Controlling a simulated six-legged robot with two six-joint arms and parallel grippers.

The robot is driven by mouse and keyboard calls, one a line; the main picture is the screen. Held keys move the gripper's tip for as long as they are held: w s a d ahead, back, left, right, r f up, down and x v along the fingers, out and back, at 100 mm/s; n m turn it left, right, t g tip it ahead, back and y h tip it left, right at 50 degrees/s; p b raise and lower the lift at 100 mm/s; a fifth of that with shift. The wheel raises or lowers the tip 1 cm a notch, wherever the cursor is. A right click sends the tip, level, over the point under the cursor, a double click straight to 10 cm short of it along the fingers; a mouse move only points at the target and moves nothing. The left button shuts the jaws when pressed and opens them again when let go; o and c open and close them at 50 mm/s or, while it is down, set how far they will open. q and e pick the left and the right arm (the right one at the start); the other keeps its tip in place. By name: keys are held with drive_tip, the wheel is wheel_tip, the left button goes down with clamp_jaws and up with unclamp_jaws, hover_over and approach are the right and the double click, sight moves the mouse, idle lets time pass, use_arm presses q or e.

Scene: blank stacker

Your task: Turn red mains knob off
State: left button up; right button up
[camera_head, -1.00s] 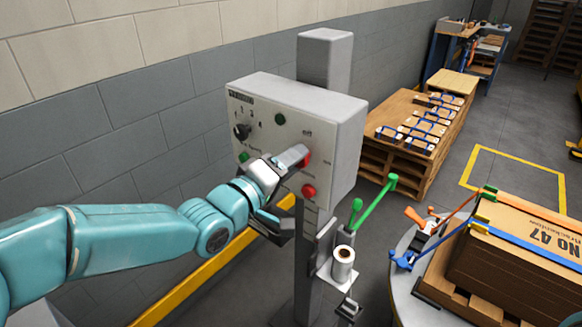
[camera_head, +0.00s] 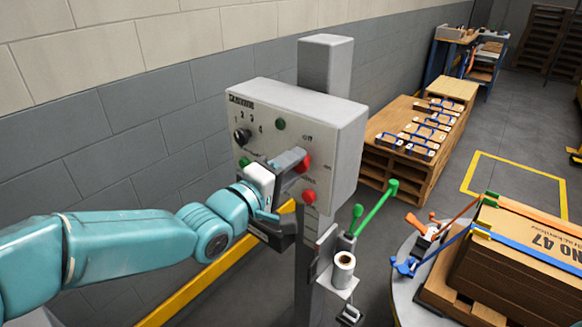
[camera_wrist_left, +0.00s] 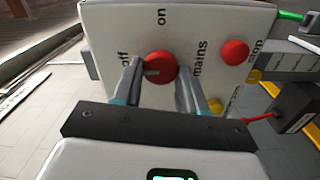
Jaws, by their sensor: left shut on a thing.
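The red mains knob (camera_head: 305,162) sits on the front of the grey control box (camera_head: 340,140). My left gripper (camera_head: 294,165) is at the box face with its fingers around the knob. In the left wrist view the red knob (camera_wrist_left: 160,67) sits between the two fingers, and the jaws are shut on it. A grey pointer mark on the knob faces left, toward the "off" label (camera_wrist_left: 124,60). The "on" label (camera_wrist_left: 161,17) is above it and "mains" is to the right. My right gripper does not show.
A red stop button (camera_head: 309,196) is just below the knob. A black selector knob (camera_head: 242,136) and green buttons share the panel. A strapped carton (camera_head: 525,255) is at right.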

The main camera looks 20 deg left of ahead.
use_arm(q)
drive_tip(key=o, duration=1.1)
drive_tip(key=shift+c, duration=0.2)
drive_tip(key=v, duration=1.6)
drive_tip(key=shift+s, duration=0.15)
